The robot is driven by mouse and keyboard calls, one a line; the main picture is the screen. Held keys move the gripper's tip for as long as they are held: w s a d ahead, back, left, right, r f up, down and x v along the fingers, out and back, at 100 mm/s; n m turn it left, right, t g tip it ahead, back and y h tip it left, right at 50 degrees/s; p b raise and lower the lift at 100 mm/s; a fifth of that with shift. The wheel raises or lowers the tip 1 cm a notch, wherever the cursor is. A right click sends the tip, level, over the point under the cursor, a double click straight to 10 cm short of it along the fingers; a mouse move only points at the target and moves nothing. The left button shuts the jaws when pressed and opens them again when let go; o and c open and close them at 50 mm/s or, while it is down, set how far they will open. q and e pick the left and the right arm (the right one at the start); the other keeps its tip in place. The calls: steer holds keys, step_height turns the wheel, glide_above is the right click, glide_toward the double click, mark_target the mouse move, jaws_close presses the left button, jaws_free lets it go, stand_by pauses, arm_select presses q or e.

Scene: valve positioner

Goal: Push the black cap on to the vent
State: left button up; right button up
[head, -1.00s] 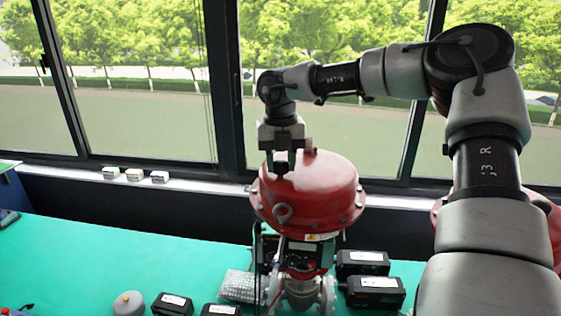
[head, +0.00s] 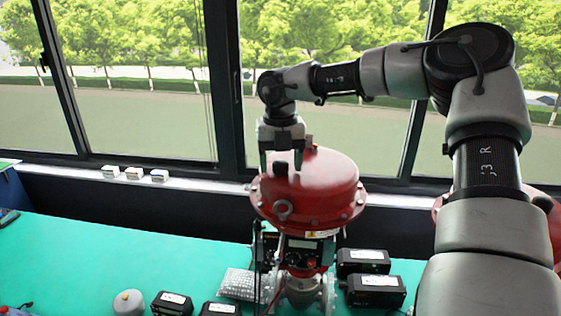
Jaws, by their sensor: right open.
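The red domed actuator (head: 318,182) stands upright on the bench in the middle of the head view. A small black cap (head: 281,168) sits upright at the left part of the dome's top. The vent beneath it is hidden, so I cannot tell how far down the cap is seated. My right gripper (head: 281,162) points down over the cap, open, with one finger on each side and gaps between. My left gripper is not in view.
A small dark knob (head: 309,141) stands on the dome's top near the gripper. Black boxes (head: 375,292) lie to the right of the valve, others (head: 172,303) at front left. A grey round part (head: 128,302) is at front left. The green bench (head: 90,260) is clear at left.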

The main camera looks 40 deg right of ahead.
mark_target(281, 161)
steer(key=shift+r+b, duration=0.35)
steer(key=shift+r, duration=0.25)
step_height(281, 161, up, 10)
steer(key=b, duration=0.2)
steer(key=shift+f, duration=0.15)
steer(key=shift+f, duration=0.1)
